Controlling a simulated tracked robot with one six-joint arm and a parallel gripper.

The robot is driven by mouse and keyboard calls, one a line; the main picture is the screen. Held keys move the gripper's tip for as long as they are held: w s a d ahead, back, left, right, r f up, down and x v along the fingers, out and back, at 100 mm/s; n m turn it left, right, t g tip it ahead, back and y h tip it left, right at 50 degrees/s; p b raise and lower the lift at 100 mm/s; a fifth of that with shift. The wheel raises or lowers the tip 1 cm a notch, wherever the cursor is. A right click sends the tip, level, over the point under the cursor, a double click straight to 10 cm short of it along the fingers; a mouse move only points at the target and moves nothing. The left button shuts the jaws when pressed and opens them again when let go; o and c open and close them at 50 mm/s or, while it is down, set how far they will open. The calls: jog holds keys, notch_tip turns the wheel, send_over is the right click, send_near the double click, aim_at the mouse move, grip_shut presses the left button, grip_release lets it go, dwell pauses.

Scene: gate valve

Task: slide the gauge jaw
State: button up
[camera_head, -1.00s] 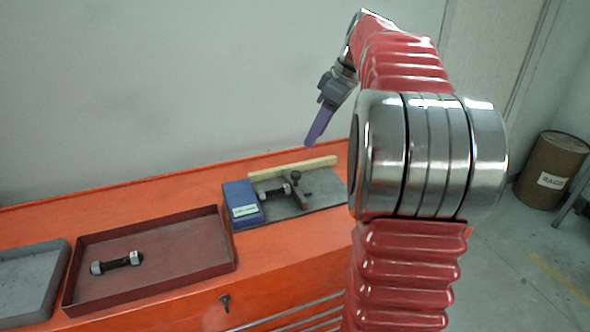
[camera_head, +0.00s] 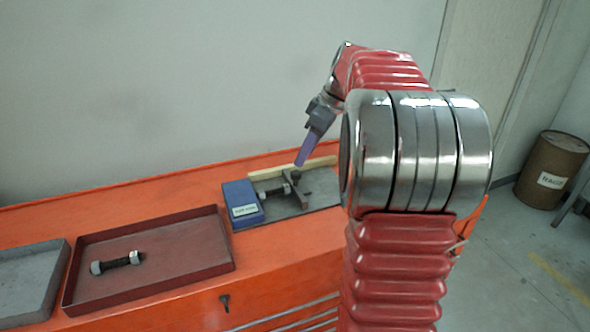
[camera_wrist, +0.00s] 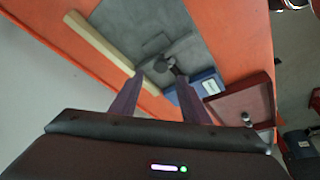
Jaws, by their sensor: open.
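The gauge is a grey plate (camera_head: 322,187) on the orange bench, with a blue block (camera_head: 240,199) at its left end and a pale wooden strip along its back. The gauge jaw (camera_head: 292,185) is a dark bar with an upright knob, right of the block. A dark bolt (camera_head: 270,191) lies between block and jaw. My gripper (camera_head: 299,163) points down just above the jaw, its purple fingers overlapping the knob in the head view. In the wrist view, my gripper (camera_wrist: 160,78) is open, and the round knob (camera_wrist: 160,65) shows between and beyond the fingertips. Contact cannot be told.
A red tray (camera_head: 170,245) holding another bolt (camera_head: 117,262) stands left of the gauge, with a grey tray (camera_head: 30,285) beyond it. The wooden strip (camera_head: 262,173) borders the plate's back. A brown drum (camera_head: 552,170) stands on the floor at right.

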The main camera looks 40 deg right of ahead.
aim_at(296, 172)
jog(key=x, duration=0.6)
jog(key=shift+w+a+f, duration=0.1)
jog(key=shift+w+f, duration=0.05)
jog(key=shift+f, duration=0.2)
grip_shut()
jog(key=shift+r, duration=0.1)
